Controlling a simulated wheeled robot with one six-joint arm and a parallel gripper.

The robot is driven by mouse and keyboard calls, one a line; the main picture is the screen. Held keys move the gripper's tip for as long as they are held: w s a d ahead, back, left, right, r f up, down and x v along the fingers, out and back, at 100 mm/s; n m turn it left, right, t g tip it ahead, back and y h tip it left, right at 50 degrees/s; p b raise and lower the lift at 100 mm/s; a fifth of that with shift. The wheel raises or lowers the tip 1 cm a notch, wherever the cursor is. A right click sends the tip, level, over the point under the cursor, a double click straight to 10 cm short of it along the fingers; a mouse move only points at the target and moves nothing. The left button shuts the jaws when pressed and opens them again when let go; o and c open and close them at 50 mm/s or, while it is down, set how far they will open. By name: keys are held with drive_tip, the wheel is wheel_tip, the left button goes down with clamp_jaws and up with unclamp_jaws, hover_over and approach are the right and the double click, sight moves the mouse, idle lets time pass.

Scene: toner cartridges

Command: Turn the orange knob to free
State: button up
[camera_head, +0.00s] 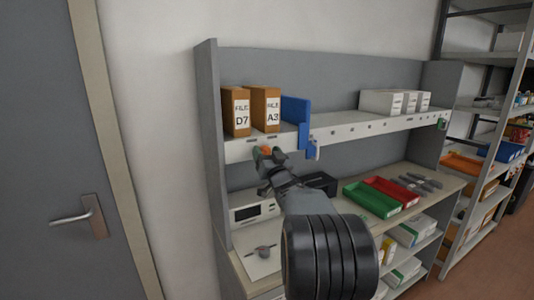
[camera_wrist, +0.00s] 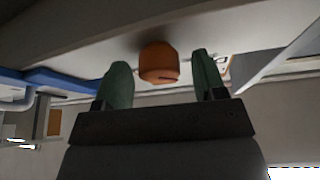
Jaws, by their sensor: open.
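The orange knob (camera_wrist: 158,63) sticks out from the pale front strip of the shelf in the wrist view. It is a short rounded cylinder with a small dark mark low on its face. My gripper (camera_wrist: 164,78) is open, with one green-tipped finger on each side of the knob. A gap shows between the knob and each finger. In the head view the knob (camera_head: 267,149) is a small orange patch between the fingers of my gripper (camera_head: 269,153), mostly hidden by it.
Brown file boxes (camera_head: 236,110) and a blue file (camera_head: 295,109) stand on the shelf above. A white device (camera_head: 254,212), green tray (camera_head: 371,199) and red tray (camera_head: 391,191) are on the bench below.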

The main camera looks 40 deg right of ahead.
drive_tip(key=shift+c, duration=0.3)
drive_tip(key=c, duration=0.8)
drive_tip(key=shift+c, duration=0.2)
